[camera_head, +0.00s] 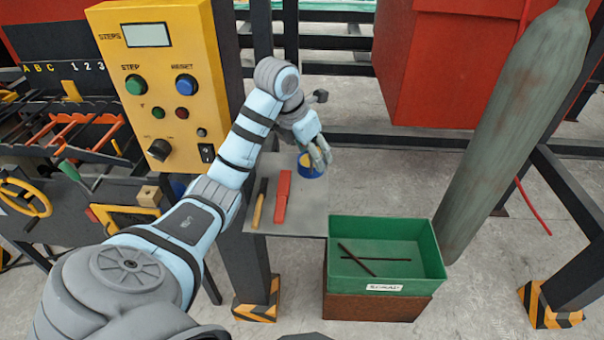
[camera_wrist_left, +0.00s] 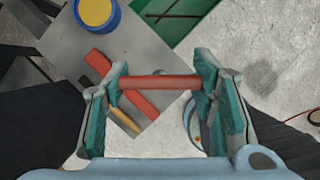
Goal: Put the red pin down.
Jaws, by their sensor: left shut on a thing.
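The red pin (camera_wrist_left: 160,82) is a short red rod. In the left wrist view it lies crosswise between the two fingers of my left gripper, which is shut on it. In the head view my left gripper (camera_head: 320,155) is over the back right part of a small grey shelf (camera_head: 305,222), by a blue can. The pin cannot be made out there. The wrist view shows the shelf (camera_wrist_left: 150,48) beyond the pin. My right gripper is not in view.
On the shelf are a blue can with yellow contents (camera_head: 307,170), a red bar (camera_head: 282,196) and a yellow-handled tool (camera_head: 259,208). A green scrap bin (camera_head: 385,289) with dark rods is at the front right. A yellow control box (camera_head: 165,90) stands left. A grey cylinder (camera_head: 510,125) leans right.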

